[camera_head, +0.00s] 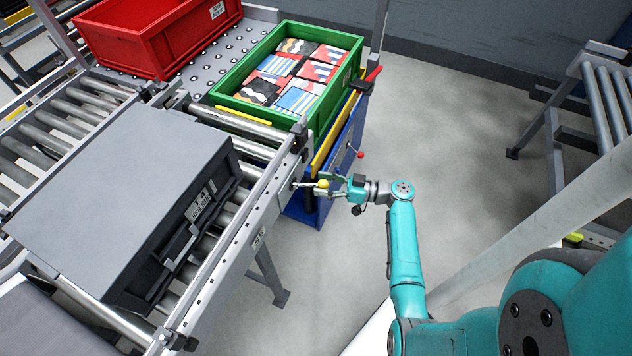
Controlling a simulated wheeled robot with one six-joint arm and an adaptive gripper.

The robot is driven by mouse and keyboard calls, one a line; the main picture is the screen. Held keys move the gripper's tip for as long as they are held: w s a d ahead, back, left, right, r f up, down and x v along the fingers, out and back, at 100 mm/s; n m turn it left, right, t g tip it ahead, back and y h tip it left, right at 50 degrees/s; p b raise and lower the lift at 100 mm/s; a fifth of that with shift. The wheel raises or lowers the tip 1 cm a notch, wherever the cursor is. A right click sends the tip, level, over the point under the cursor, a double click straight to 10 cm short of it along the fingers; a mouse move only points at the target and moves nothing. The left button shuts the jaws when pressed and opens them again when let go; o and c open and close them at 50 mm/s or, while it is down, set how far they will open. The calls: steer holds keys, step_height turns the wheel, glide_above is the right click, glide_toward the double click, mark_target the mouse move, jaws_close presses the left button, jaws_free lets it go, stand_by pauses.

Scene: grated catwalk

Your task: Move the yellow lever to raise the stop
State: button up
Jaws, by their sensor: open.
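The lever with a yellow ball knob (323,184) sticks out from the side rail of the roller conveyor, roughly level in the picture. My gripper (326,186) is open, with its fingers on either side of the yellow knob. I cannot tell whether the fingers touch it. A yellow bar (243,115) lies across the rollers beside the green crate; I cannot tell whether it is the stop.
A grey lidded crate (120,170) sits on the conveyor rollers. A green crate (340,92) holds several patterned boxes. A red crate (150,40) stands on the ball table. A small red knob (361,155) is near my gripper. The floor (440,120) to the right is clear.

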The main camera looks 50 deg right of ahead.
mark_target(304, 185)
jaws_close()
steer(key=shift+a, duration=0.1)
steer(key=shift+s, duration=0.1)
steer(key=a+m+t+h, duration=0.1)
steer(key=m+h, duration=0.1)
steer(key=s+a+m+t+h, duration=0.1)
steer(key=m+h, duration=0.1)
steer(key=h, duration=0.1)
steer(key=s+a+m+t+h, duration=0.1)
steer(key=h, duration=0.2)
steer(key=shift+a+m, duration=0.35)
steer(key=shift+m, duration=0.05)
steer(key=shift+s+a, duration=0.1)
steer(key=shift+a, duration=1.2)
jaws_free()
